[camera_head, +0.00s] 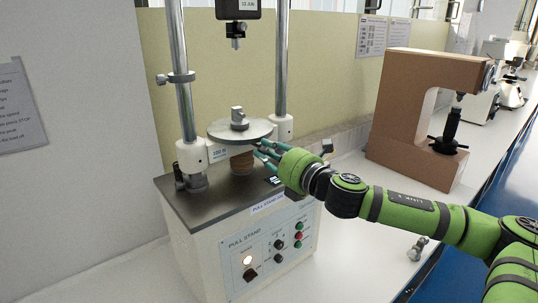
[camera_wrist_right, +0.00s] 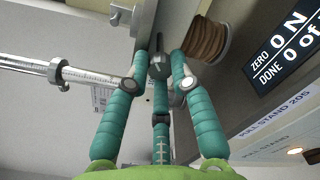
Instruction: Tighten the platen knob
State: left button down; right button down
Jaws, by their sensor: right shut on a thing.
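The round metal platen (camera_head: 240,129) sits on the pull stand (camera_head: 240,235), with a small metal clamp (camera_head: 237,114) on top. My right gripper (camera_head: 266,153) reaches in from the right, just below the platen's right edge. In the right wrist view its teal fingers (camera_wrist_right: 159,68) are shut around a small dark grey knob (camera_wrist_right: 159,65) with a thin stem, which I take as the platen knob. In the head view the fingers hide the knob. My left gripper is not in view.
A brown ribbed bellows (camera_head: 241,162) stands under the platen, close to the fingers; it also shows in the wrist view (camera_wrist_right: 208,40). Steel columns (camera_head: 181,90) flank the platen. A brown C-shaped tester (camera_head: 400,125) stands at right. The bench front (camera_head: 350,245) is mostly clear.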

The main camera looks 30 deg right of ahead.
jog(key=m+b, duration=0.1)
jog(key=m, duration=0.5)
jog(key=shift+f+m, duration=0.1)
jog(key=shift+m, duration=0.2)
jog(key=m, duration=0.3)
jog(key=shift+m, duration=0.3)
jog(key=m, duration=0.2)
jog(key=shift+m, duration=0.3)
jog(key=m, duration=0.2)
jog(key=shift+m, duration=0.4)
jog(key=m, duration=0.2)
jog(key=shift+m+p, duration=0.35)
jog(key=shift+m, duration=0.05)
jog(key=m+p, duration=0.2)
jog(key=m, duration=0.3)
jog(key=shift+m, duration=0.3)
jog(key=shift+r, duration=0.2)
jog(key=c, duration=1.1)
grip_release()
